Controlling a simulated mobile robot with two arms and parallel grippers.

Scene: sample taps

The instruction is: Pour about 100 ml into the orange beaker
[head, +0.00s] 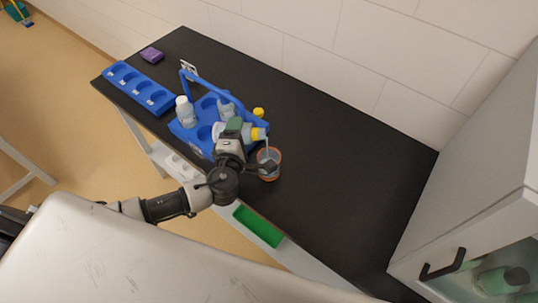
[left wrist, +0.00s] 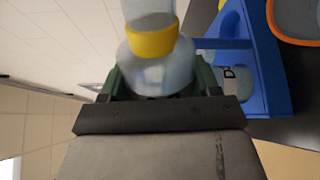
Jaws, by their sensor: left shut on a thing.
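My left gripper (head: 233,126) is shut on a clear bottle (head: 246,131) with a yellow neck ring. The bottle lies tilted, its mouth to the right above the orange beaker (head: 277,153). A thin pale streak runs from the mouth down toward the beaker, seemingly liquid. In the left wrist view the bottle (left wrist: 160,75) sits between the green fingers, and the beaker's orange rim (left wrist: 293,41) shows at the top right. A dark part of my arm hides some of the beaker; its liquid level cannot be read. My right gripper is not in view.
A blue carrier (head: 187,80) with a tall handle holds other bottles, including a white-capped one (head: 185,112), just left of the beaker. A blue rack (head: 138,87) and a purple block (head: 151,55) lie at the far left. The black bench top is clear on the right.

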